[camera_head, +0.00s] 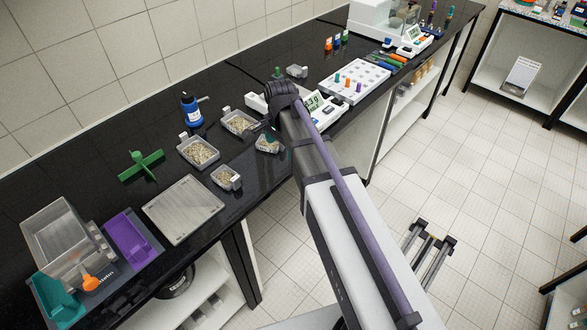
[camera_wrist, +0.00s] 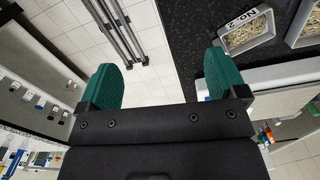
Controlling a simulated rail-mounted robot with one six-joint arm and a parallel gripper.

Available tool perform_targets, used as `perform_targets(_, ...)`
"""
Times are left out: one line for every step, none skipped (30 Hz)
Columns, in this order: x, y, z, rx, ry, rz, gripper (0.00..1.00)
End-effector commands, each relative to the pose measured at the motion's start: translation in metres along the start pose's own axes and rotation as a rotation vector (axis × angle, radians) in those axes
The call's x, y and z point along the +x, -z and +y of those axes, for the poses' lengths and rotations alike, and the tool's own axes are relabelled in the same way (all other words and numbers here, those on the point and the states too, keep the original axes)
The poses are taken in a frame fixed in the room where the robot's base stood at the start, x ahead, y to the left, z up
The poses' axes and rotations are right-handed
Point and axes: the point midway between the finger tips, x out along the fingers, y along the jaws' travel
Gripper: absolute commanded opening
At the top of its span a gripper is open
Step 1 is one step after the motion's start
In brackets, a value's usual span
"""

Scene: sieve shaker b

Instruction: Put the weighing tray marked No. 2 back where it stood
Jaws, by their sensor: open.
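The weighing tray marked No. 2 (camera_wrist: 247,30) lies on the black counter at the upper right of the wrist view. It is a grey tray holding pale grains, with its label on the side towards the left. My gripper (camera_wrist: 160,78) is open, its two green fingers wide apart with nothing between them. The tray is beyond the right finger, apart from it. In the head view several grain-filled trays stand mid-counter, among them a rear-left one (camera_head: 198,152), a front one (camera_head: 227,178) and one beside my gripper (camera_head: 268,143). Their labels are too small to read there.
Another grain tray (camera_wrist: 307,28) lies right of No. 2. On the counter are a blue bottle (camera_head: 192,110), a green cross-shaped object (camera_head: 141,165), a flat grey plate (camera_head: 183,209), a purple bin (camera_head: 130,238) and a balance (camera_head: 323,112) behind my arm. The counter's front edge is close.

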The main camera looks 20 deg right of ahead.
Motion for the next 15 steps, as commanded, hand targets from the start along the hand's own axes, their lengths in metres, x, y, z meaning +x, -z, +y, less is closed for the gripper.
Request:
perform_targets(0.000, -0.021, 0.045, -0.221, 0.000, 0.000, 0.90)
perform_targets(0.000, -0.029, 0.063, -0.365, 0.000, 0.000, 0.90)
perform_targets(0.000, -0.039, 0.084, -0.543, 0.000, 0.000, 0.90)
perform_targets(0.000, -0.045, 0.098, -0.664, 0.000, 0.000, 0.90)
perform_targets(0.000, -0.051, 0.110, -0.773, 0.000, 0.000, 0.90)
perform_targets(0.000, -0.057, 0.123, -0.895, 0.000, 0.000, 0.90)
perform_targets(0.000, -0.060, 0.131, -0.971, 0.000, 0.001, 0.90)
perform_targets(0.000, -0.063, 0.137, -1.031, 0.000, 0.001, 0.90)
perform_targets(0.000, -0.065, 0.142, -1.089, 0.000, 0.001, 0.90)
perform_targets(0.000, -0.066, 0.143, -1.118, -0.001, 0.001, 0.90)
perform_targets(0.000, -0.067, 0.144, -1.137, -0.001, 0.001, 0.90)
perform_targets(0.000, -0.067, 0.144, -1.148, -0.001, 0.000, 0.90)
perform_targets(0.000, -0.066, 0.143, -1.151, -0.001, 0.000, 0.90)
perform_targets(0.000, -0.066, 0.143, -1.150, -0.001, 0.000, 0.90)
perform_targets(0.000, -0.066, 0.143, -1.149, -0.001, 0.000, 0.90)
